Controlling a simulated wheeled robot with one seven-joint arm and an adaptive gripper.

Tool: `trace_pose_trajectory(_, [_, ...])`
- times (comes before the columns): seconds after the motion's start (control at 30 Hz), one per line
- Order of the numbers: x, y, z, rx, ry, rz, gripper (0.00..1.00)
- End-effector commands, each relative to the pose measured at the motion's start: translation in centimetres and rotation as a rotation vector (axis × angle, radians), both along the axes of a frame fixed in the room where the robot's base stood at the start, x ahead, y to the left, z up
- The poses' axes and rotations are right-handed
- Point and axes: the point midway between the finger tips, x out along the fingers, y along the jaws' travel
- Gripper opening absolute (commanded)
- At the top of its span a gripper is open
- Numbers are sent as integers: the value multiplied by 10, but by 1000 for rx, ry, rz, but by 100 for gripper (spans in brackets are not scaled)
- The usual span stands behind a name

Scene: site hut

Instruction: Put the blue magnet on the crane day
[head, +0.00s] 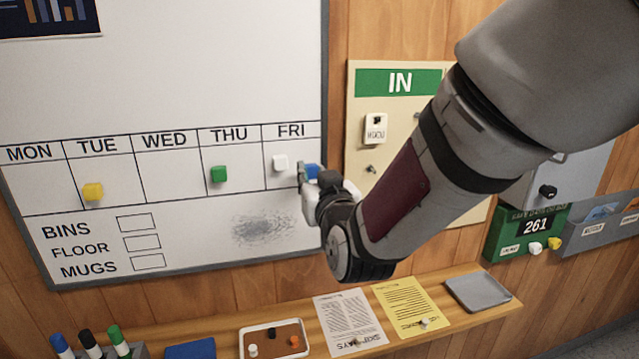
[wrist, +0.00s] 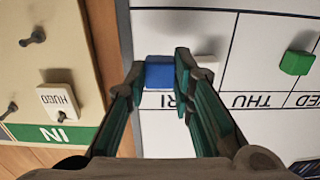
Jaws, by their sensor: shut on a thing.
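The blue magnet (head: 312,171) is between the fingertips of my gripper (head: 308,180), at the right edge of the FRI column. In the wrist view the blue magnet (wrist: 159,75) sits between the two fingers of my gripper (wrist: 160,71), which are shut on it. I cannot tell if it touches the whiteboard (head: 180,60). The week grid (head: 165,180) runs MON to FRI. A yellow magnet (head: 93,191) is in TUE, a green magnet (head: 218,174) in THU and a white magnet (head: 280,162) in FRI. MON and WED show no magnet.
A wooden shelf (head: 460,318) below holds a white printed sheet (head: 348,322), a yellow sheet (head: 408,305), a tray of small pieces (head: 275,340) and markers (head: 90,343). Their small text is unreadable. The IN board (head: 358,215) with pegs hangs right of the whiteboard, behind my arm.

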Motion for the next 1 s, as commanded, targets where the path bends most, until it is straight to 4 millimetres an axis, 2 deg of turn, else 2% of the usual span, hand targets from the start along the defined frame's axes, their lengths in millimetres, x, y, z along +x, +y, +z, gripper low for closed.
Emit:
trace_pose_trajectory(0.2, [17,5,0,0,-1,0,0])
trace_pose_trajectory(1.0, [15,4,0,0,-1,0,0])
